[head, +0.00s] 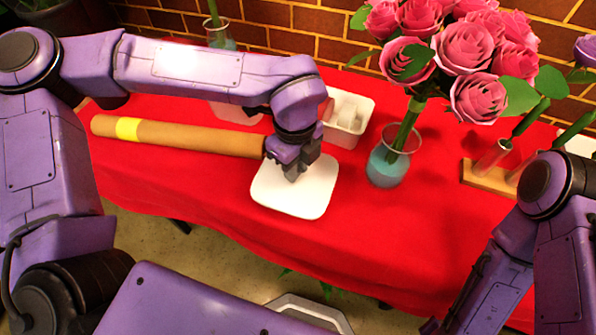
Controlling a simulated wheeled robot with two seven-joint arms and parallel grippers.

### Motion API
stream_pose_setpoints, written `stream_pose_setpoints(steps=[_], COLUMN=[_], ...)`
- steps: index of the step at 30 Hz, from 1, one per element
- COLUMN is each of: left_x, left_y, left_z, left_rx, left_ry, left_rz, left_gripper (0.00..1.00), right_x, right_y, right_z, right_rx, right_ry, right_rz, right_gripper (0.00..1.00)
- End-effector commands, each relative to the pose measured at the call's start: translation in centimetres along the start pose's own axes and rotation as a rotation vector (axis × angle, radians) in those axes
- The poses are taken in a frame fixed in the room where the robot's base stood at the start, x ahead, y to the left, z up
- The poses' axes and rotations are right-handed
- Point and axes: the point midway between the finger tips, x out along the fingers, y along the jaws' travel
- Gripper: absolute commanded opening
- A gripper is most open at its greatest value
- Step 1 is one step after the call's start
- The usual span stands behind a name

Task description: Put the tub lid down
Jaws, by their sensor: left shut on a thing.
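The tub lid (300,198) is a flat white rounded square in the middle of the red table, near its front half. My left gripper (293,173) reaches down from above and is shut on the lid near its centre; the grip point is partly hidden by the fingers. I cannot tell whether the lid touches the cloth or is just above it. A white open tub (350,113) stands behind my left wrist, with something pale inside. My right arm shows at the lower right, but its gripper is not visible.
A brown roll with a yellow band (190,138) lies left of the lid. A glass vase (388,165) with pink roses (465,55) stands to the right. A wooden rack (490,178) is farther right. Red cloth (400,245) in front is clear.

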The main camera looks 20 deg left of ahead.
Motion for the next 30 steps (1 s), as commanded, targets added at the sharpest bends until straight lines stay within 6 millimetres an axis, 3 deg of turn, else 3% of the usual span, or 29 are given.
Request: stream_pose_setpoints(steps=[4,9,19,20,22,30], left_x=[1.4,4.2,4.6,4.6,4.5,4.4], left_y=[-1.1,-0.9,-0.9,-0.9,-0.9,-0.9], left_z=[0.2,0.2,0.2,0.2,0.2,0.2], left_rx=[0.002,0.003,0.002,0.002,0.002,0.002], left_ry=[0.0,0.001,0.001,0.001,0.001,0.001], left_rz=[0.002,0.001,0.0,0.0,0.0,0.0], left_gripper=[0.0,0.0,0.0,0.25,0.47,0.47], right_x=[0.0,0.2,0.4,0.4,0.3,0.3], right_y=[0.0,0.0,0.0,0.0,0.0,0.0], right_z=[0.0,0.1,0.1,0.1,0.1,0.1], right_rx=[0.0,0.0,0.0,0.0,0.0,0.0], right_ry=[0.0,0.0,0.0,0.0,0.0,0.0], right_rz=[0.0,0.0,0.0,0.0,0.0,0.0], right_gripper=[0.43,0.43,0.43,0.43,0.43,0.43])
